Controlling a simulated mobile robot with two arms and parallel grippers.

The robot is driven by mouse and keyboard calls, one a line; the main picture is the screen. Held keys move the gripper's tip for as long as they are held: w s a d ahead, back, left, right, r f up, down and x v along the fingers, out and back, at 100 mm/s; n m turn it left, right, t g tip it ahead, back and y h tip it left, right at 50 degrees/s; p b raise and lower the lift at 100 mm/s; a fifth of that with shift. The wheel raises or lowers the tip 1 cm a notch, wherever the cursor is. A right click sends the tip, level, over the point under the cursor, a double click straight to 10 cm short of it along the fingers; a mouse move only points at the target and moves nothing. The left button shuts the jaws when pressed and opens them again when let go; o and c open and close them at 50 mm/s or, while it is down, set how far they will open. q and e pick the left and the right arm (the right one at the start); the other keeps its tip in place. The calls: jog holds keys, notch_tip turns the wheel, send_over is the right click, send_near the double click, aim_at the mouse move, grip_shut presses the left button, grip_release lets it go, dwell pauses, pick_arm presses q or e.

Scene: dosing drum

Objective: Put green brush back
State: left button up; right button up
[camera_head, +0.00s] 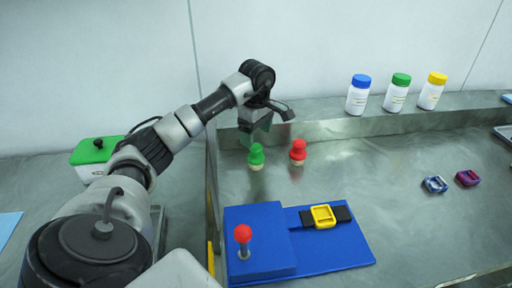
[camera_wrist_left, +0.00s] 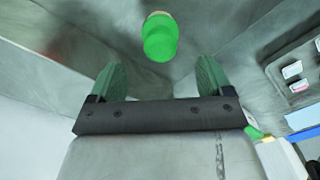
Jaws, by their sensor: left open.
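The green brush (camera_head: 256,156) has a green knob handle and a pale base. It stands on the grey metal bench near the back ledge, just left of the red brush (camera_head: 298,152). My left gripper (camera_head: 258,136) hangs just above and behind the green brush in the head view. In the left wrist view the green brush (camera_wrist_left: 160,38) lies ahead of the fingers, about midway between them and apart from them. The left gripper (camera_wrist_left: 158,78) is open and empty, with green finger pads. My right gripper is not in view.
A blue board (camera_head: 325,262) with a red-topped lever (camera_head: 243,236) and a yellow buckle (camera_head: 323,216) lies in front. Bottles with blue (camera_head: 359,95), green (camera_head: 397,93) and yellow (camera_head: 432,91) caps stand on the ledge. A green-lidded box (camera_head: 92,152) is at left. The bench's middle is clear.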

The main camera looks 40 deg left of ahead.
pick_arm(q)
jog(key=shift+r, duration=2.65)
